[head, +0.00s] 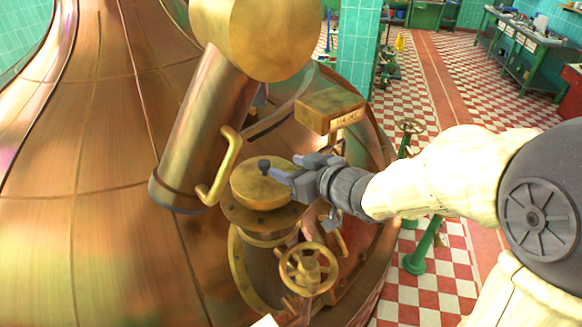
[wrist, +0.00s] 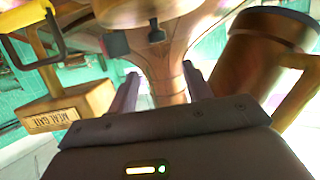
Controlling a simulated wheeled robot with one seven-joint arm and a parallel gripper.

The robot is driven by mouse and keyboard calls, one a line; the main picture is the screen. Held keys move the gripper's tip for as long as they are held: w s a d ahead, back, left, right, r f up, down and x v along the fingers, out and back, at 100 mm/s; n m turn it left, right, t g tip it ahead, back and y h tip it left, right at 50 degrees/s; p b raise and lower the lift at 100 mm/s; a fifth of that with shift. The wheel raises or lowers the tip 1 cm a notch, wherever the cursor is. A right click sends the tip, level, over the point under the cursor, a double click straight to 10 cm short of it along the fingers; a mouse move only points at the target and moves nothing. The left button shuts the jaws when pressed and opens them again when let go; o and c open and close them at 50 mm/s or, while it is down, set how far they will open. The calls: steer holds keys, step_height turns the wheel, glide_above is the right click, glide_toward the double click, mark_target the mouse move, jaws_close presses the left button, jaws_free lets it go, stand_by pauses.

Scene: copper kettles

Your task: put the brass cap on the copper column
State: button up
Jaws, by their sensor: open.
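The brass cap (head: 258,186) is a round flat disc with a dark knob (head: 264,164) on top. In the head view it lies level over the brass flange (head: 236,214) of a short copper column; whether it is fully seated I cannot tell. My gripper (head: 288,172) is open and reaches in from the right, its fingers at the cap's right side near the knob. In the wrist view the fingers (wrist: 160,88) stand apart with nothing between them. A brass disc (wrist: 200,18) with a dark knob (wrist: 156,33) shows beyond them at the top.
A large tilted copper cylinder (head: 205,120) with a brass handle (head: 222,172) stands close left of the cap. A brass box (head: 328,110) is behind my gripper. A brass handwheel (head: 308,268) is below. The copper kettle (head: 90,170) fills the left.

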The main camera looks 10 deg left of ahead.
stand_by(0.3)
steer(key=d+f+m+h, duration=0.3)
steer(key=d+f+h, duration=0.1)
steer(key=d, duration=0.4)
steer(key=d+f+m+h, duration=0.3)
steer(key=d+f+h, duration=0.1)
steer(key=d, duration=0.3)
steer(key=s+d+f+m+g+h, duration=0.3)
steer(key=s+d+f+g, duration=0.3)
steer(key=s+d, duration=0.4)
steer(key=s+f+m, duration=0.1)
steer(key=s, duration=0.2)
steer(key=shift+f+h, duration=0.2)
steer(key=shift+h, duration=0.1)
